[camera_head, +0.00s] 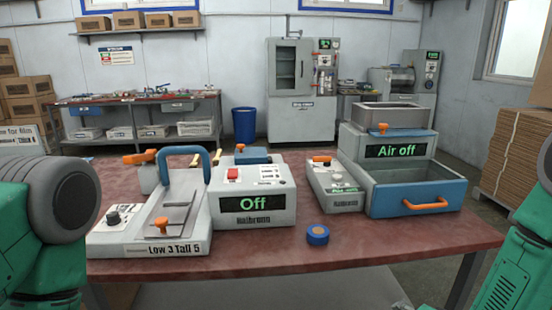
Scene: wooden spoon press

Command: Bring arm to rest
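My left arm (50,225) shows at the left edge as green links with a grey joint, in front of the table's left end. My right arm (515,255) shows at the right edge, beside the table's right end. Both grippers are out of view, so I cannot see their fingers or whether they hold anything. The press (253,205) stands on the table with a display reading "Off". Its left part has a blue handle (187,152) and a label reading "Low 3 Tall 5". A second machine (388,148) on the right reads "Air off".
The red-brown table (260,262) has a clear front strip except for a blue tape roll (317,235). The right machine has a blue-fronted drawer (420,198) with an orange handle. Cardboard (515,155) is stacked on the right. A workbench (140,105) and a blue bin (244,125) stand behind.

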